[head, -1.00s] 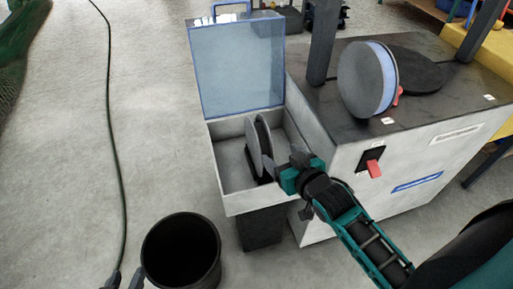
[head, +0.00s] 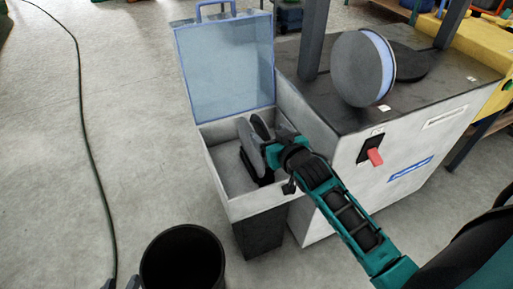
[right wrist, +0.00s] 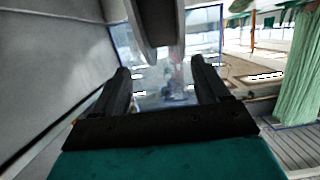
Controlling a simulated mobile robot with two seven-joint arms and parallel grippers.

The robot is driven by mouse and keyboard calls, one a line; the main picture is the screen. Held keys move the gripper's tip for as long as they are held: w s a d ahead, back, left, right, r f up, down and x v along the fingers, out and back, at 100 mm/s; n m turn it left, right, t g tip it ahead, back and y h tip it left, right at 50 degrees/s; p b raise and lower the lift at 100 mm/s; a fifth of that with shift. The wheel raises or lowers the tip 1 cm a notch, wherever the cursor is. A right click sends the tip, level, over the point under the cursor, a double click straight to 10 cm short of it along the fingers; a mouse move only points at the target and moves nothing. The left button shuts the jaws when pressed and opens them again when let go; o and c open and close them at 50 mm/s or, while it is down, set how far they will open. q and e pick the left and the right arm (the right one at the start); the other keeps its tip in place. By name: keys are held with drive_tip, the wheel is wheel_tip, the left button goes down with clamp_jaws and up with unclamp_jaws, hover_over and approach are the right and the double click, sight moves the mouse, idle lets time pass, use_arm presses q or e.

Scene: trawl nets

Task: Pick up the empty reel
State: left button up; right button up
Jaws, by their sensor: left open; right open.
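The empty reel (head: 251,150), with grey flanges and no line visible on it, stands upright on a dark support inside the open box at the machine's left side. My right gripper (head: 274,150) is open at the reel's right side and hides part of it; contact cannot be told. In the right wrist view, a rounded grey reel edge (right wrist: 155,30) shows ahead, above the gap between the open fingers (right wrist: 163,88). Only the fingertips of my left gripper (head: 122,284) show at the bottom left, apart and empty, beside the black bucket.
The box (head: 222,180) has its clear blue lid (head: 226,65) raised behind it. A reel with blue line (head: 362,68) stands on the machine top (head: 425,98), above a red switch (head: 375,156). A black bucket (head: 183,262) stands in front. A cable (head: 84,130) crosses open floor.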

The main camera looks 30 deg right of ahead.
sight(256, 129)
drive_tip(key=shift+x, duration=1.1)
drive_tip(key=x, duration=0.1)
drive_tip(key=b+x, duration=0.1)
drive_tip(key=x, duration=0.1)
drive_tip(key=a+b+x, duration=0.1)
drive_tip(key=x, duration=0.1)
drive_tip(key=shift+w+r, duration=0.1)
drive_tip(key=shift+r, duration=0.2)
clamp_jaws()
